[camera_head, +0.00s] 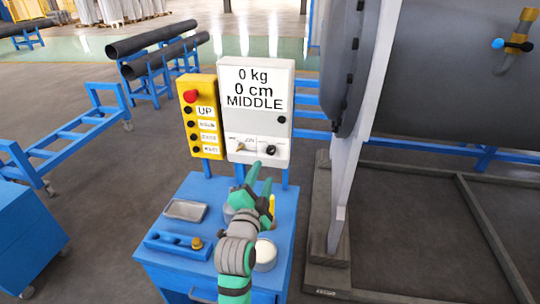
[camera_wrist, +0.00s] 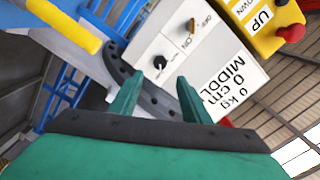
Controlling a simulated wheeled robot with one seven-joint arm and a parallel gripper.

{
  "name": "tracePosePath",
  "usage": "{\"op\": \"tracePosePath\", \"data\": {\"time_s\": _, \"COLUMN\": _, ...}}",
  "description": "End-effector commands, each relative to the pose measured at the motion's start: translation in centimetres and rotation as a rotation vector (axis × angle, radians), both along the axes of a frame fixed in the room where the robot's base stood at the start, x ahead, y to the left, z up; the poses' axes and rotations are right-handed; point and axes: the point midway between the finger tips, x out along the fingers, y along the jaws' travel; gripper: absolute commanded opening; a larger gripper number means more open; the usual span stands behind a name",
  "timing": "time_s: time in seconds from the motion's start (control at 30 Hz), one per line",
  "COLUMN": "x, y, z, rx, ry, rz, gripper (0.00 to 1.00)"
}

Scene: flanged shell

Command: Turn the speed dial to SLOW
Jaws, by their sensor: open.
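The white control box (camera_head: 255,108) reads 0 kg, 0 cm, MIDDLE. The small black knob that looks like the speed dial (camera_head: 271,150) is at its lower right, beside a toggle switch (camera_head: 240,146). In the wrist view the dial (camera_wrist: 159,62) and the ON/OFF toggle (camera_wrist: 192,26) show on the tilted box face. My gripper (camera_head: 260,179) is open and empty, just below and in front of the box in the head view. In the wrist view the dial appears between and just beyond the fingertips (camera_wrist: 158,79). The remaining gap is hard to judge, and the dial's label is unreadable.
A yellow button box (camera_head: 203,115) with a red button adjoins the white box on the left. A blue cart (camera_head: 165,270) below carries a metal tray (camera_head: 185,210) and other items. A dark curved piece with holes (camera_wrist: 150,103) lies behind my fingers in the wrist view.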

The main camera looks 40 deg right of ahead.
Motion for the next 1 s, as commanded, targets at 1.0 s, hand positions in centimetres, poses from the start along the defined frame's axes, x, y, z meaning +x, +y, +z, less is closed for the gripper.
{"op": "tracePosePath", "data": {"time_s": 1.0, "x": 7.1, "y": -8.5, "z": 0.2, "rx": 0.013, "ry": -0.01, "rz": -0.007, "gripper": 0.43}}
